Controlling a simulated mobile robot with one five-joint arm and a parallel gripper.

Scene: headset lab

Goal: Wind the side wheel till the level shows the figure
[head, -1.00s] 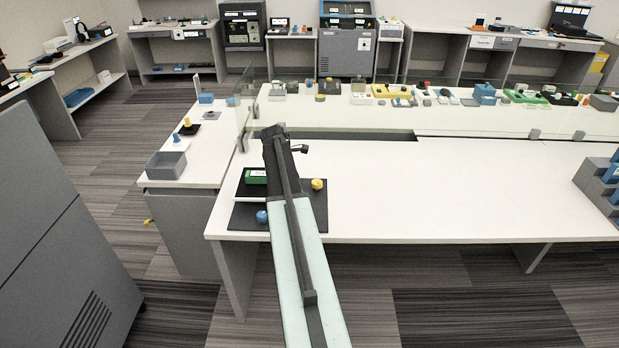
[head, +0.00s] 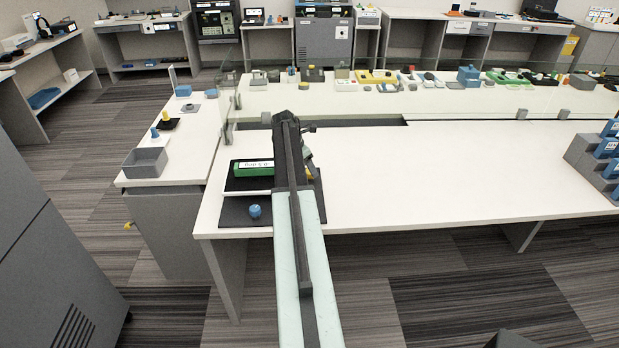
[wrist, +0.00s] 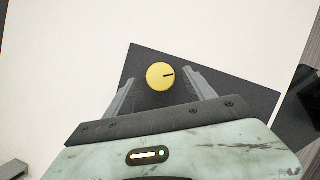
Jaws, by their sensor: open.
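A yellow round knob (wrist: 161,76) with a dark pointer line sits on a dark mat in the wrist view; in the head view only a sliver of it (head: 309,173) shows beside my arm. My gripper (wrist: 158,85) is open, with one finger on each side of the knob and visible space between. I cannot tell its height above the knob. A green box with a white label (head: 253,168) lies on the black-and-white device left of my arm; its figure is too small to read surely. A blue knob (head: 254,211) sits in front of it on the dark mat (head: 235,213).
The white table (head: 430,180) is clear to the right of my arm. Grey and blue blocks (head: 597,158) stand at its right end. A clear screen and a row of small items run along the back. A grey open bin (head: 145,162) stands on the left table.

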